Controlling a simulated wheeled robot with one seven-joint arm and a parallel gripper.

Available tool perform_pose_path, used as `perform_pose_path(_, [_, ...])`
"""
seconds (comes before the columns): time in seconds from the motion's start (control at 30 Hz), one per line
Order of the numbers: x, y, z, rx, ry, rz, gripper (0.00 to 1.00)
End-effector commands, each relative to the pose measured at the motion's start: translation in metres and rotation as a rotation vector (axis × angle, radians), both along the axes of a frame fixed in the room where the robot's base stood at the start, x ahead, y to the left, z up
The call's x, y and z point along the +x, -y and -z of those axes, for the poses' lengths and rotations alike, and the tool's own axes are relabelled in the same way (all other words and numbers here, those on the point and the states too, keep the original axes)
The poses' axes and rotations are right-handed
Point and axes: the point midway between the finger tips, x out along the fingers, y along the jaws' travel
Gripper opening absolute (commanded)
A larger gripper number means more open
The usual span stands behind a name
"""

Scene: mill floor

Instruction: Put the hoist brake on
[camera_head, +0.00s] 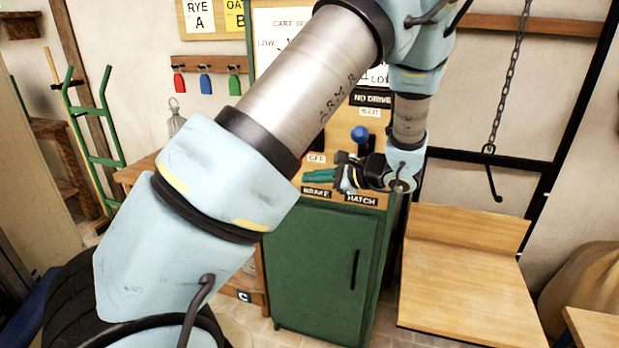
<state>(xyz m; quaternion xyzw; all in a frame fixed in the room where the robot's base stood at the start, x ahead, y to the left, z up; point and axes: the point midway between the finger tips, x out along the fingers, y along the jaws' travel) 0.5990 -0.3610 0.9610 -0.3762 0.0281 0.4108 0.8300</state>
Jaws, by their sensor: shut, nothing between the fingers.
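A green control cabinet (318,270) with a wooden panel stands in the middle. Its panel has a BRAKE label (316,192) at the lower left and a HATCH label (361,199) beside it. Above are an OFF label (316,159), a HOIST label (369,112) and a blue knob (360,134). My gripper (309,183) is shut and empty in front of the panel, pointing left, just above the BRAKE label. The brake control itself cannot be made out; my gripper covers that part. I cannot tell whether the gripper touches anything.
A chain with a hook (492,178) hangs at the right, above a wooden platform (465,290). Red, blue and green tags (204,84) hang on the wall rack. A green hand truck (95,130) stands at the left. My arm crosses the middle of the view.

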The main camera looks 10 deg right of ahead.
Motion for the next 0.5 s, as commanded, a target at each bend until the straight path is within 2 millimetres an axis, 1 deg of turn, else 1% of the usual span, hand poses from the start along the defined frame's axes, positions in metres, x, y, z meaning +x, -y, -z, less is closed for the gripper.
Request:
perform_pose_path(0.03, [-0.010, 0.012, -0.005, -0.008, 0.004, 0.007, 0.00])
perform_pose_path(0.2, [-0.035, 0.037, -0.020, -0.007, 0.003, 0.006, 0.00])
perform_pose_path(0.33, [-0.049, 0.053, -0.030, -0.006, 0.001, 0.005, 0.00])
perform_pose_path(0.5, [-0.060, 0.064, -0.037, -0.004, 0.002, 0.003, 0.00])
